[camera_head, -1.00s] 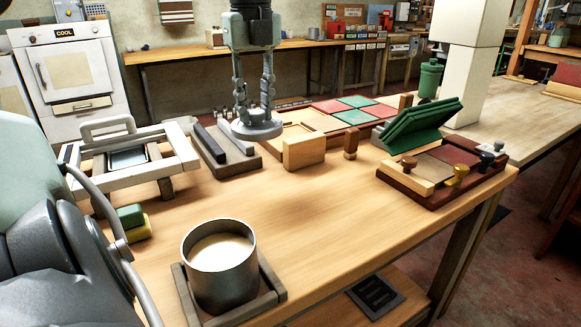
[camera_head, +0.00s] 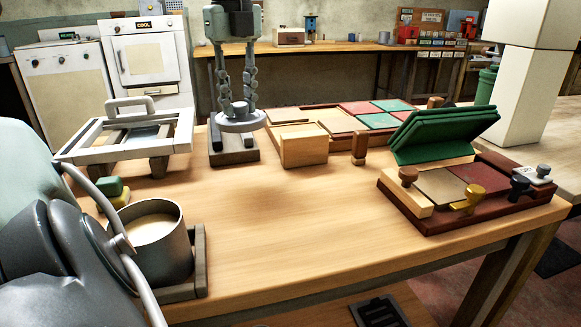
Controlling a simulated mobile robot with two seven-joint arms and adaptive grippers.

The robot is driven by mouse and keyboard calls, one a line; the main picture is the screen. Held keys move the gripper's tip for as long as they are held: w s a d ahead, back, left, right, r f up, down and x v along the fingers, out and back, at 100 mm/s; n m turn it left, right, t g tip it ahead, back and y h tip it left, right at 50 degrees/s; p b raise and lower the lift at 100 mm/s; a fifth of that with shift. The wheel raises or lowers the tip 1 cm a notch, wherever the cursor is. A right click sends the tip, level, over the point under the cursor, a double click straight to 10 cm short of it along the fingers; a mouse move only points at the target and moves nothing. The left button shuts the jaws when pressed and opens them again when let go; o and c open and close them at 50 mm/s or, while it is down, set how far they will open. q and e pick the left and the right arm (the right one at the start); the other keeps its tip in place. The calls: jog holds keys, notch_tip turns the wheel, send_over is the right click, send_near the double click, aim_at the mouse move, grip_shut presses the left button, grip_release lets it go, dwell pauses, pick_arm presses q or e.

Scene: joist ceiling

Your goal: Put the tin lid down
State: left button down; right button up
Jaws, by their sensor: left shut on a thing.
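My left gripper (camera_head: 238,108) hangs down from the top, left of centre, its two long fingers closed around the knob of a round grey tin lid (camera_head: 238,124). The lid is held about level over the far part of a dark grey slotted block (camera_head: 234,157) on the workbench. I cannot tell whether the lid touches the block. An open metal tin (camera_head: 172,257) with pale contents stands at the lower left in a grey wooden holder (camera_head: 199,262), partly hidden. My right gripper is not in view.
A white frame stand (camera_head: 181,142) is left of the block, and a pale wooden block (camera_head: 304,148) is to its right. Tile trays, a tilted green rack (camera_head: 440,133) and a board with knobs (camera_head: 424,212) stand further right. The middle front of the bench (camera_head: 290,225) is clear.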

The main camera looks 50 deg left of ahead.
pick_arm(q)
jog(key=shift+d+f, duration=0.2)
send_over(299, 185)
notch_tip(299, 185, down, 7)
jog(key=shift+r, duration=0.15)
notch_tip(299, 185, down, 4)
jog(key=shift+r+b, duration=0.1)
jog(key=shift+b, duration=0.25)
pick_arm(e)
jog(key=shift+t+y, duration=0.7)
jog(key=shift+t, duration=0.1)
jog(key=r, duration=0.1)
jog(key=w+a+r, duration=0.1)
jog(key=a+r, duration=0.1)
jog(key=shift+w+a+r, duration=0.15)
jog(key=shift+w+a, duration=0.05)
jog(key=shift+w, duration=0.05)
